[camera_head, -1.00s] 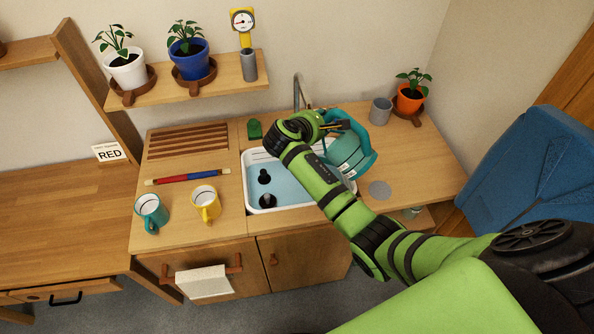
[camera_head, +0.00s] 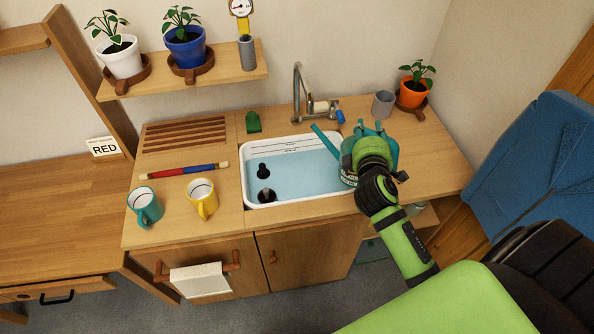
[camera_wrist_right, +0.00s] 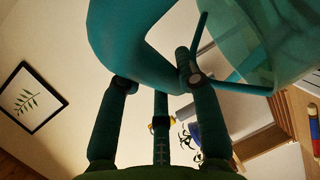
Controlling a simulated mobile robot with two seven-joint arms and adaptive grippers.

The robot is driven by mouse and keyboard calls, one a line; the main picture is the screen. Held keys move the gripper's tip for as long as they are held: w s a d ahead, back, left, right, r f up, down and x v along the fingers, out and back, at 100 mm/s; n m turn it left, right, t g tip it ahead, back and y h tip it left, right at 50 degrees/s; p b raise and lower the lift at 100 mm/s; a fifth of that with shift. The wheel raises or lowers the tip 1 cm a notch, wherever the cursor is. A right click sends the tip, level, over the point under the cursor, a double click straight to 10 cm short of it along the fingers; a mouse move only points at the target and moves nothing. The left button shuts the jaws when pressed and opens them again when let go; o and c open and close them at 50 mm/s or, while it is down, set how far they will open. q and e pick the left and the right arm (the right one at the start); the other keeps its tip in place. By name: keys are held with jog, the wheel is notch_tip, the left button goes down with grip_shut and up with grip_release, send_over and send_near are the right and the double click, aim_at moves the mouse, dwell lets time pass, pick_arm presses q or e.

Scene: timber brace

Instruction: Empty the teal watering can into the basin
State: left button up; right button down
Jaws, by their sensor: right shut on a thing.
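The teal watering can (camera_head: 346,160) is at the right edge of the white basin (camera_head: 248,190). Its spout points left over the basin, and the can looks about upright. My right gripper (camera_head: 373,148) is shut on the can's teal handle. In the right wrist view the fingers (camera_wrist_right: 155,82) close on the handle (camera_wrist_right: 135,62), with the can's translucent body (camera_wrist_right: 270,35) at upper right. The basin holds pale blue water (camera_head: 300,173) and two dark round fittings. Whether liquid remains in the can cannot be told. My left gripper is out of view.
A tap (camera_head: 299,90) stands behind the basin. A grey cup (camera_head: 383,104) and an orange plant pot (camera_head: 412,94) stand behind the can. A teal mug (camera_head: 145,206) and yellow mug (camera_head: 203,200) stand left. A shelf (camera_head: 215,72) with plants hangs above.

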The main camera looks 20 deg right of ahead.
jog(key=shift+s+d+f+m+b, duration=0.1)
jog(key=shift+s+f+m+b, duration=0.05)
jog(key=shift+f+m+b, duration=0.2)
jog(key=shift+r, duration=0.15)
jog(key=shift+r+p, duration=1.65)
jog(key=shift+p, duration=0.45)
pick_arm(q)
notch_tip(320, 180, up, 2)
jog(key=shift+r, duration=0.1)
pick_arm(e)
jog(key=shift+f, duration=0.15)
